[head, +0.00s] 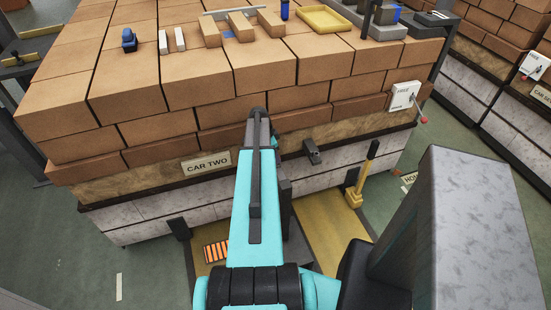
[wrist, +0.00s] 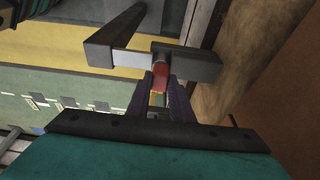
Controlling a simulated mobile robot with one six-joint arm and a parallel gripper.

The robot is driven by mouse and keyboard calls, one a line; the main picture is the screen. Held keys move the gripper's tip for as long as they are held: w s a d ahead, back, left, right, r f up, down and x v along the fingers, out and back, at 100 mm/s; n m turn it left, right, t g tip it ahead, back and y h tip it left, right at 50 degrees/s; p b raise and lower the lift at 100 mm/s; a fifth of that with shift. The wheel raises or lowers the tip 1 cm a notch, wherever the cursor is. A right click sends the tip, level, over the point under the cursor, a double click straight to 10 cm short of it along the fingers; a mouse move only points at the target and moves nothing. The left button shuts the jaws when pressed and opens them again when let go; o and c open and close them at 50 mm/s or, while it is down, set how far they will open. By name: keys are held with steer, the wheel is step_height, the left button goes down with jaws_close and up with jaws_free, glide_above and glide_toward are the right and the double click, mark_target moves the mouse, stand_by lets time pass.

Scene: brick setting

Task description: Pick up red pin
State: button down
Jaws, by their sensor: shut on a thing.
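The red pin (wrist: 160,78) shows in the wrist view between the two dark fingers of my gripper (wrist: 160,92). The fingers are shut on it. Its far end meets a dark grey bracket (wrist: 198,66) with a pale metal bar (wrist: 132,59) beside it. I cannot tell how far the pin sits in the bracket. In the head view my arm reaches toward the side of the brick-loaded car, and it hides my fingers and the pin. A small grey bracket (head: 312,152) sticks out of that side, right of my arm.
Car two (head: 150,187) carries stacked bricks (head: 255,66), with a yellow tray (head: 324,19) and small blocks on top. A brake lever (head: 421,119) sits on a white plate at its right. A yellow broom-like tool (head: 361,175) stands below. A grey column fills the right foreground.

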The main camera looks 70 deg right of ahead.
steer(key=shift+r+b, duration=0.35)
steer(key=shift+r, duration=0.95)
steer(key=s+a+b, duration=0.2)
steer(key=s+a, duration=0.2)
steer(key=s, duration=0.2)
steer(key=s+a+r+b, duration=0.1)
steer(key=s+a+b, duration=0.1)
steer(key=s+a, duration=0.2)
steer(key=s, duration=0.3)
steer(key=shift+s+a+r, duration=0.2)
steer(key=shift+s+a, duration=0.1)
steer(key=shift+a, duration=0.05)
steer(key=shift+w, duration=0.15)
